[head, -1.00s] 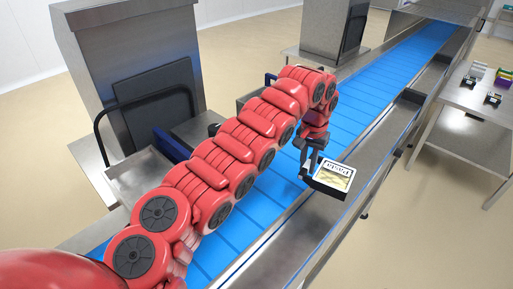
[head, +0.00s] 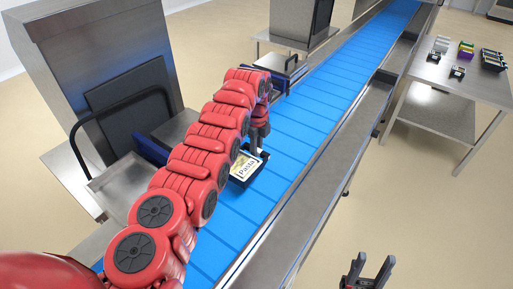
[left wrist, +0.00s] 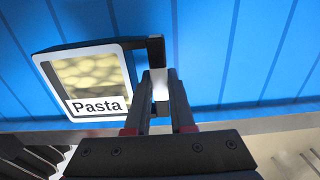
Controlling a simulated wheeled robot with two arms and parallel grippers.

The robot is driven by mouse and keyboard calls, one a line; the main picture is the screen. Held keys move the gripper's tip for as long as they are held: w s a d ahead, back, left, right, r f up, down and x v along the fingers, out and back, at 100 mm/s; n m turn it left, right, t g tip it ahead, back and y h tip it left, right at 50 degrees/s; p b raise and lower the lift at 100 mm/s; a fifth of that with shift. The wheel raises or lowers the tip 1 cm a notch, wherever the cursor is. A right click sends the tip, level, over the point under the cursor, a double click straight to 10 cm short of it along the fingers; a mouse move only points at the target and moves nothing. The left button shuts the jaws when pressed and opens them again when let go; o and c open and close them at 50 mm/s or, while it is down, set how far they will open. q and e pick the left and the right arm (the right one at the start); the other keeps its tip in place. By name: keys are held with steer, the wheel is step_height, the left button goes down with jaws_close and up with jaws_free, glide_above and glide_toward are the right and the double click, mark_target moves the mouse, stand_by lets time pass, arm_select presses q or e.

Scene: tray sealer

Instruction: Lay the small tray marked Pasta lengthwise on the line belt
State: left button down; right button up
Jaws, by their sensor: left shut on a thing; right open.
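The small tray marked Pasta (head: 247,167) is black with a white-bordered label and yellowish contents. It is at the blue line belt (head: 293,125), near the belt's left side in the head view. My left gripper (head: 254,148) is shut on the tray's edge. In the left wrist view the tray (left wrist: 90,80) is left of the fingers (left wrist: 158,85), with the blue belt behind it. I cannot tell whether the tray touches the belt. My right gripper (head: 368,268) is open and empty, low at the right, away from the belt.
A steel rail (head: 335,165) runs along the belt's right side. A steel machine (head: 95,60) and a metal shelf (head: 125,183) stand left of the belt. A side table (head: 455,85) at the right holds several small trays. The belt beyond my left gripper is clear.

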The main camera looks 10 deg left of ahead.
arm_select(q)
steer(key=shift+d+f, duration=0.1)
steer(key=shift+f, duration=0.45)
step_height(320, 180, down, 5)
steer(key=b, duration=0.2)
steer(key=shift+b, duration=0.3)
steer(key=shift+f+b, duration=0.55)
steer(key=shift+r, duration=0.1)
steer(key=shift+b, duration=0.4)
steer(key=c, duration=0.7)
jaws_free()
